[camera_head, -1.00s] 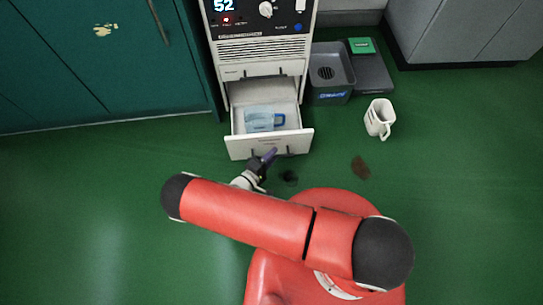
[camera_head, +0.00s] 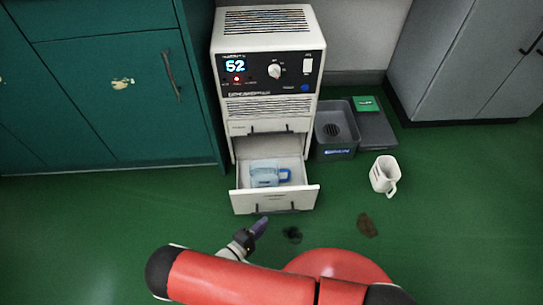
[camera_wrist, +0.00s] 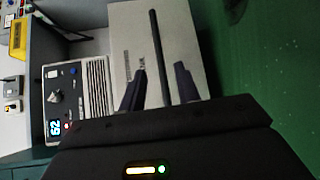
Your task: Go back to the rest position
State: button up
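My gripper (camera_head: 260,227) is in front of the open lower drawer (camera_head: 275,200) of the white burn-in unit in the head view. In the wrist view its two dark fingers (camera_wrist: 160,88) are apart, with nothing held between them. The drawer's dark bar handle (camera_wrist: 160,57) shows beyond and between the fingertips. The drawer is pulled out and holds a light-blue clear jug (camera_head: 265,174) with a blue handle. My red arm crosses the bottom of the head view.
The white unit (camera_head: 268,70) shows 52 on its display. A white mug (camera_head: 384,174) and dark stains (camera_head: 367,225) are on the green floor. Teal cabinets (camera_head: 110,90) stand left.

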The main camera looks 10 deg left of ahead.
jog(key=w+d+r+m+g, duration=0.3)
jog(key=d+r+g, duration=0.1)
jog(key=r, duration=0.7)
jog(key=w+d+r+m+g+p, duration=0.1)
jog(key=w+d+r+m+g, duration=0.25)
jog(key=r, duration=0.75)
jog(key=w+d+r+m+g, duration=0.2)
jog(key=d+r+m+g, duration=0.3)
jog(key=r, duration=0.6)
jog(key=s+d+r+t+y, duration=0.1)
jog(key=s+d+r+y, duration=0.1)
jog(key=s+d+r, duration=0.2)
jog(key=s+d+r+m+t+y, duration=0.1)
jog(key=s+d+r+y, duration=0.2)
jog(key=r, duration=0.7)
jog(key=s+d+r+m+t+y+p, duration=0.1)
jog(key=s+d+r+y, duration=0.2)
jog(key=s+d+r, duration=0.3)
jog(key=shift+s+d+r+t, duration=0.35)
jog(key=shift+d+r, duration=0.2)
jog(key=shift+d, duration=0.25)
